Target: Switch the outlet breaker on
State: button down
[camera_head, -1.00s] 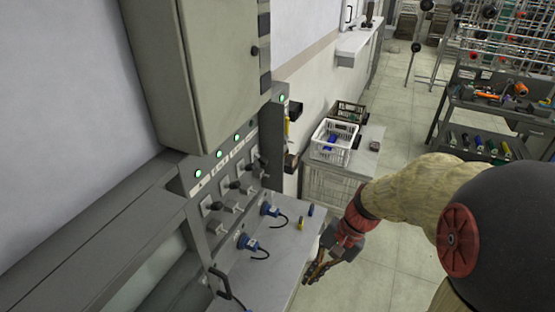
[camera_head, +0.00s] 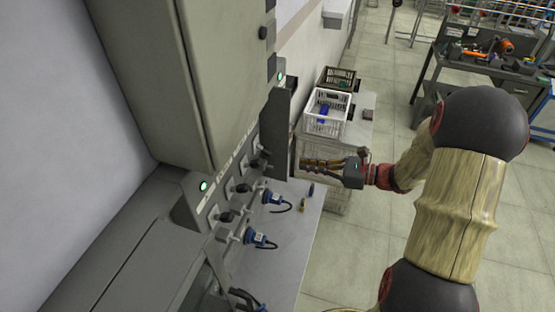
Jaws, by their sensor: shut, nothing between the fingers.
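The grey switch panel (camera_head: 210,211) stands under a wall cabinet. It carries a row of dark rotary handles, among them a near handle (camera_head: 227,216) and a farther handle (camera_head: 243,188). Labels are too small to read, so I cannot tell which handle is the outlet breaker. A green lamp (camera_head: 203,186) glows at the panel's near end, and another green lamp (camera_head: 281,77) glows at the far end. My gripper (camera_head: 306,163) is shut and empty, pointing left, to the right of the panel's far end and apart from the handles.
The wall cabinet (camera_head: 190,70) overhangs the panel and hides its upper part. Blue plugs (camera_head: 262,239) with cables stick out below the handles over a grey worktop (camera_head: 290,250). A white crate (camera_head: 327,112) stands on a bench behind my gripper.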

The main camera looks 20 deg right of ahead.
aim_at(264, 151)
jog(key=shift+w+a, duration=0.1)
jog(key=x, duration=1)
